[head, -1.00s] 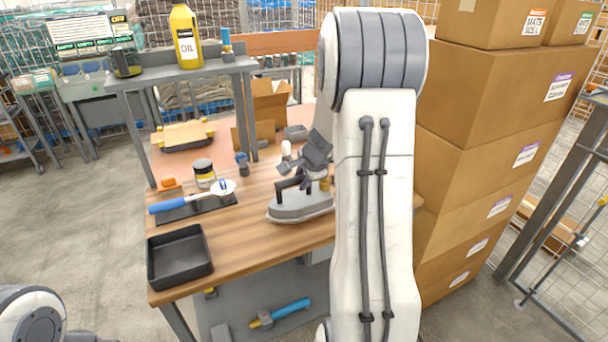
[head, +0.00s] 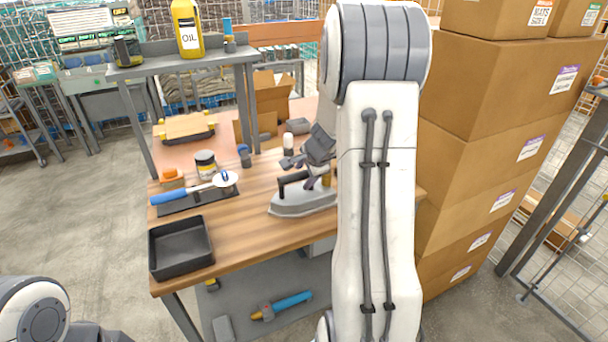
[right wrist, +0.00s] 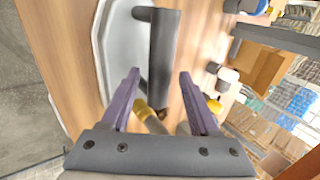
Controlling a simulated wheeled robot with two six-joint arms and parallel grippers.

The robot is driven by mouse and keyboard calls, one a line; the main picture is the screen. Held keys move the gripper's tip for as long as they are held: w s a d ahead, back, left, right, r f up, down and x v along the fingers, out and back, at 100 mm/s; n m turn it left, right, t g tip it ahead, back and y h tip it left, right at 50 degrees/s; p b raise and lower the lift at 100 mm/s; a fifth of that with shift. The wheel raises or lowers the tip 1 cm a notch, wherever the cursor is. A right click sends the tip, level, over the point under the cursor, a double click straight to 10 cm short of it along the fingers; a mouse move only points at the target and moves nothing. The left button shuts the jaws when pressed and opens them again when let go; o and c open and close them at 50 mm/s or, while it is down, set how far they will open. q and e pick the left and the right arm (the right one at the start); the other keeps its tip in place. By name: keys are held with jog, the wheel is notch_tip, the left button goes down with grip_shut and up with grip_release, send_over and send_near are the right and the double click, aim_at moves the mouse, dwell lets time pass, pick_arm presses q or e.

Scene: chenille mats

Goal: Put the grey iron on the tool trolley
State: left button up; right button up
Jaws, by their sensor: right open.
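The grey iron (head: 303,205) rests upright on its sole on the wooden workbench, with a dark handle on top. Its right end is hidden behind my right arm. In the right wrist view the dark handle (right wrist: 165,62) stands in front of the purple fingers, and the pale iron body (right wrist: 118,50) shows to its left. My right gripper (head: 300,172) is just above the iron's handle; its open fingers also show in the wrist view (right wrist: 159,74), and I cannot tell whether they touch it. My left gripper is out of view. I cannot make out the tool trolley for certain.
On the workbench (head: 245,222) are a black tray (head: 180,249), a blue-handled tool (head: 185,192), a jar (head: 205,164) and a white-topped bottle (head: 288,142). A raised shelf (head: 185,68) holds an oil bottle (head: 187,30). Stacked cartons (head: 490,160) stand close at the right.

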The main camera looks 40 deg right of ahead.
jog(key=p+v, duration=0.3)
jog(key=v, duration=0.8)
jog(key=s+a+n+g+y, duration=0.3)
jog(key=a+n, duration=0.9)
jog(key=a, duration=1.2)
jog(key=s+a+f+n+g, duration=0.1)
jog(key=s+a+n, duration=0.5)
jog(key=s+n, duration=0.2)
jog(key=s+a+f+n+g, duration=0.1)
jog(key=s+a+n+g, duration=0.1)
jog(key=s+a+n, duration=0.4)
jog(key=s+n, duration=0.2)
jog(key=s, duration=0.3)
jog(key=shift+a+f+g, duration=0.25)
jog(key=shift+a+g, duration=0.05)
jog(key=shift+a, duration=0.05)
jog(key=shift+w, duration=0.1)
